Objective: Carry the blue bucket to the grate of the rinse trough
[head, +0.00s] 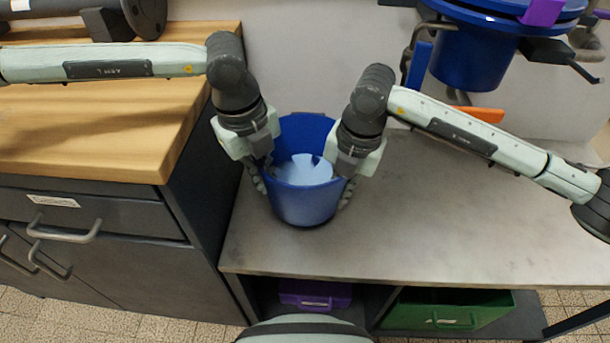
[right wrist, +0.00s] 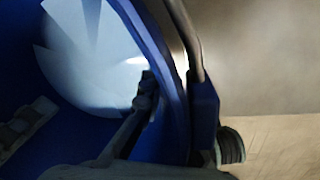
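The blue bucket (head: 305,208) stands upright on the metal bench (head: 420,225), with a pale blue-white surface inside it. My left gripper (head: 262,172) is at the bucket's left rim, its fingers around the wall. My right gripper (head: 341,180) is at the right rim. In the right wrist view, one finger of the right gripper (right wrist: 188,120) is inside the bucket wall and the other outside, beside a blue lug and the grey handle rod (right wrist: 185,38). Both look shut on the wall, though the left fingertips are partly hidden. I cannot make out the rinse trough.
A wooden-topped drawer cabinet (head: 95,135) stands left of the bench. Blue flanged pipework (head: 475,55) with purple parts hangs at upper right, above an orange piece (head: 480,114). A purple box (head: 316,294) and a green crate (head: 450,310) are below.

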